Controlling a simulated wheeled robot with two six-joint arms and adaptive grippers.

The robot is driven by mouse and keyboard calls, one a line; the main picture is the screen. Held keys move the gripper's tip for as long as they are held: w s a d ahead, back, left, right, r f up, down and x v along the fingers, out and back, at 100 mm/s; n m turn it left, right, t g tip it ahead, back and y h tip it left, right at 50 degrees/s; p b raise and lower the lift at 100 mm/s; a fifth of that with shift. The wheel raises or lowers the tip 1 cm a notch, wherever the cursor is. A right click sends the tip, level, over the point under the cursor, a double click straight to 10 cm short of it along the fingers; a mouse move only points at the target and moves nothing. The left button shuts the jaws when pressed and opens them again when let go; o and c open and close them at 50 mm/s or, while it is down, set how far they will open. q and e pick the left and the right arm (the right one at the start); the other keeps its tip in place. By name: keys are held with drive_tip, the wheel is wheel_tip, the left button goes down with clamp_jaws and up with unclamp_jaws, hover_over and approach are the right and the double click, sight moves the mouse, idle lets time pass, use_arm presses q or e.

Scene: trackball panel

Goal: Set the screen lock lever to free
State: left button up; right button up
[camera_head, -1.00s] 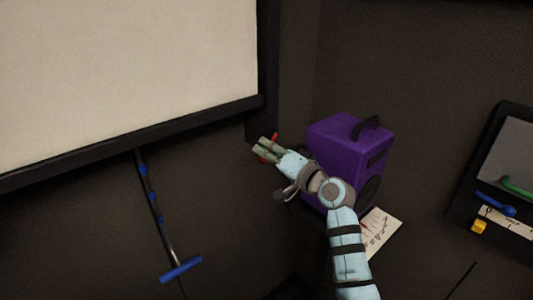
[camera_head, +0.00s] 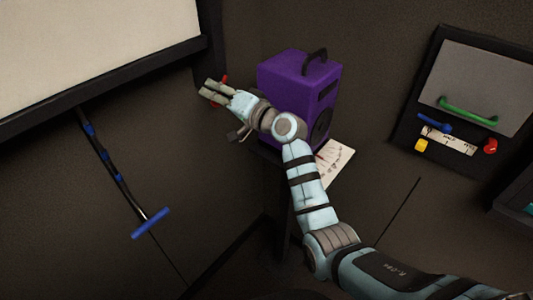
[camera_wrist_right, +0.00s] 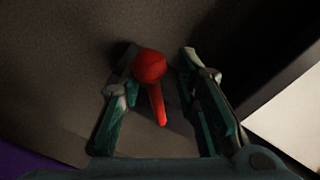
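The lever (camera_wrist_right: 153,85) is red with a round knob and a thin stem, and in the right wrist view it shows between my two fingers. I see no clear contact with either finger. In the head view only small red parts of the lever (camera_head: 225,79) show beside my right gripper (camera_head: 208,91), near the lower right corner of the screen frame. My right gripper (camera_wrist_right: 164,100) is open around the lever. The lever's mount is partly hidden. My left gripper is not in view.
A purple box with a black handle (camera_head: 297,97) stands close beside my right arm, with a paper sheet (camera_head: 336,165) near it. A pole with a blue crossbar (camera_head: 150,223) hangs below the screen (camera_head: 90,50). A wall panel (camera_head: 470,88) with coloured handles is at right.

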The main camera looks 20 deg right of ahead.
drive_tip(key=r+m+p, duration=0.1)
drive_tip(key=p, duration=0.1)
drive_tip(key=r+m+p, duration=0.1)
drive_tip(key=m+p, duration=0.1)
drive_tip(key=r+m+p, duration=0.2)
drive_tip(key=p, duration=0.1)
drive_tip(key=shift+s+a, duration=0.2)
drive_tip(key=shift+a, duration=0.15)
drive_tip(key=s+d+m, duration=0.1)
drive_tip(key=s+d, duration=0.8)
drive_tip(key=s, duration=0.3)
drive_tip(key=d+f+g+h+b, duration=0.1)
drive_tip(key=d+f+h+b, duration=0.1)
drive_tip(key=f, duration=1.2)
drive_tip(key=d+f+g+h+b, duration=0.1)
drive_tip(key=d+f+h, duration=0.2)
drive_tip(key=f, duration=1.1)
drive_tip(key=shift+s+d+g+h+b, duration=0.3)
drive_tip(key=shift+s+d+g+b, duration=0.15)
drive_tip(key=shift+d, duration=0.15)
